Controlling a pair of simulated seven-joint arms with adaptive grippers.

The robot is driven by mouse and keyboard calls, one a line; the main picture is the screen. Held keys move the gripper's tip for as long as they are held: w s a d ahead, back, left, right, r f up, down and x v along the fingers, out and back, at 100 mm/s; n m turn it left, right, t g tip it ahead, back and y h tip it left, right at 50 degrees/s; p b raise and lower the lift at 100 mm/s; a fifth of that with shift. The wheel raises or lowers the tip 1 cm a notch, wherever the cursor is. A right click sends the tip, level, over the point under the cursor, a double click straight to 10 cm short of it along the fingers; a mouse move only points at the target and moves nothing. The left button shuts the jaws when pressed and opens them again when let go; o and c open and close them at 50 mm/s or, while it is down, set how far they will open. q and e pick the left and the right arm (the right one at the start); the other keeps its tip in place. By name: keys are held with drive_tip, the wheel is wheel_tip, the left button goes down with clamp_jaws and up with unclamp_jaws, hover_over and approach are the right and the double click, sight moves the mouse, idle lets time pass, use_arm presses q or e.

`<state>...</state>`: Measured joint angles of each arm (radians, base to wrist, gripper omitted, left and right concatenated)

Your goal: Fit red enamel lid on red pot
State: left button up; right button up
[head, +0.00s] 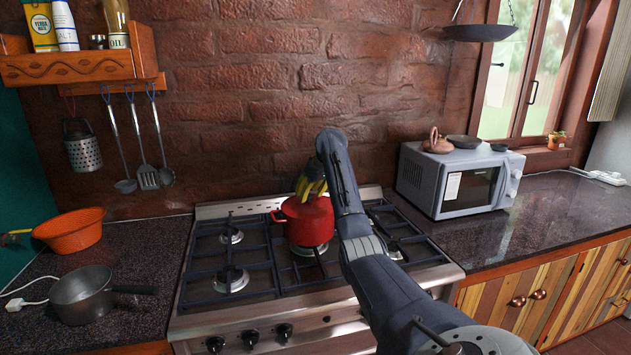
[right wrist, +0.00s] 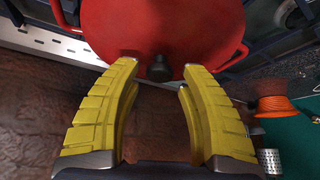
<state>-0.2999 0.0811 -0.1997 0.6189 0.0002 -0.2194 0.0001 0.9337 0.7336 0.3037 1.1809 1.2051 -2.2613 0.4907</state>
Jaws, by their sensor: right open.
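The red pot (head: 309,227) stands on a middle burner of the stove. The red lid (right wrist: 187,29) covers its top, with its dark knob (right wrist: 160,68) facing my right gripper. The pot's side handles stick out past the lid in the right wrist view. I cannot tell whether the lid sits fully even on the rim. My right gripper (head: 311,187) is just above and behind the pot, and its arm hides part of the scene. In the right wrist view its yellow fingers (right wrist: 158,75) are open, with the knob between and just beyond the tips, untouched. My left gripper is not clearly seen.
The stove (head: 250,309) has free burners left of the pot. A grey microwave (head: 437,185) stands right of it. A saucepan (head: 86,295) and orange bowl (head: 72,229) are on the left counter. The brick wall (head: 255,110) is close behind. A small yellow piece at the left edge is unclear.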

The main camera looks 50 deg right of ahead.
drive_tip(key=v, duration=1)
idle(0.4)
